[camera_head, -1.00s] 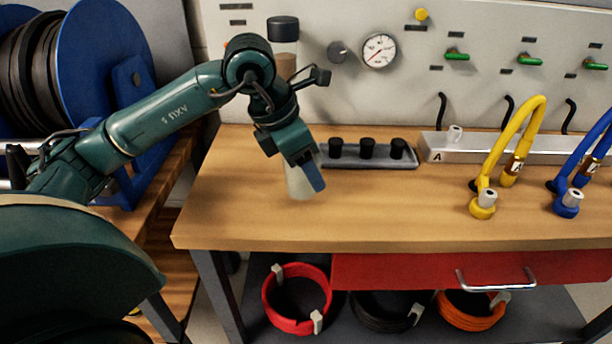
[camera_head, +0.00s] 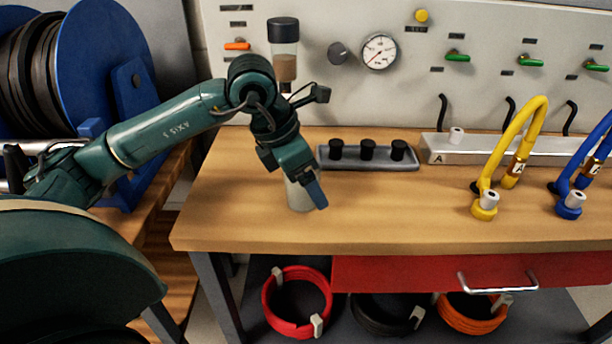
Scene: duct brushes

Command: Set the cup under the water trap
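The water trap (camera_head: 284,68) is a clear bowl with a dark cap and brownish contents, mounted on the back panel above the workbench's left part. The pale cup (camera_head: 299,196) is below and slightly right of it, nearer to me, over the wooden bench top. My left gripper (camera_head: 309,188) is shut on the cup, with a blue finger across its right side. The gripper hides the cup's upper part. The cup looks about upright, at or just above the bench top; I cannot tell whether it touches. My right gripper is not in view.
A grey tray with black knobs (camera_head: 368,160) lies right of the cup. A metal manifold (camera_head: 480,148) and yellow (camera_head: 505,150) and blue (camera_head: 592,165) hoses stand farther right. A pressure gauge (camera_head: 379,51) is on the panel. The bench's front middle is clear.

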